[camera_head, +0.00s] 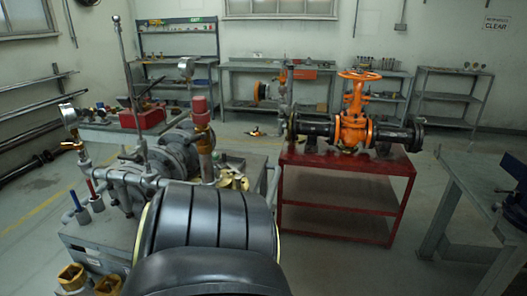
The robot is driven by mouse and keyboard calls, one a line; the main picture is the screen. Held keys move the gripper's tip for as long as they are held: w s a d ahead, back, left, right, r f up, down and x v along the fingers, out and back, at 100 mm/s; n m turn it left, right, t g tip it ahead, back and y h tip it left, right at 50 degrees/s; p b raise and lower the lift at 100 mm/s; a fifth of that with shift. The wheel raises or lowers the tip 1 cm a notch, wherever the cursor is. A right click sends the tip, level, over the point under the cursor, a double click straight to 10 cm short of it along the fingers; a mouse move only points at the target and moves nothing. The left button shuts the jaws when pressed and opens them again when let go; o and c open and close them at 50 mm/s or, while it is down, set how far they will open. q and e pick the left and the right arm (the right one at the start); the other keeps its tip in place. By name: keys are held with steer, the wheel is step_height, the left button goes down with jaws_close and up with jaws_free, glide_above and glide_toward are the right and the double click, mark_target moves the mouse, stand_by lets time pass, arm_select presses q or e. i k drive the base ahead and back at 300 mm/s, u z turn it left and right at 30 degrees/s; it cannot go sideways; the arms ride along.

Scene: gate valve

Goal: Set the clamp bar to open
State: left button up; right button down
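No part that I can clearly make out as the clamp bar stands out. An orange gate valve (353,128) with a handwheel on top sits upright in a dark flanged pipe on a red table (345,162). To the left is a grey test bench with flanged fittings (175,158) and a tall thin upright rod (128,75). Neither of my grippers is in view. Dark rounded shapes at the bottom centre hide part of the bench.
A grey table (452,190) with a blue vise (515,195) stands at the right. Workbenches and shelves (455,95) line the back wall. Pipe racks (30,130) are at the left. Open floor lies between the red table and the right table.

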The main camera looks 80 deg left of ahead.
mark_target(238, 179)
steer(key=u, duration=0.55)
steer(key=i, duration=1.65)
steer(key=u, duration=1.2)
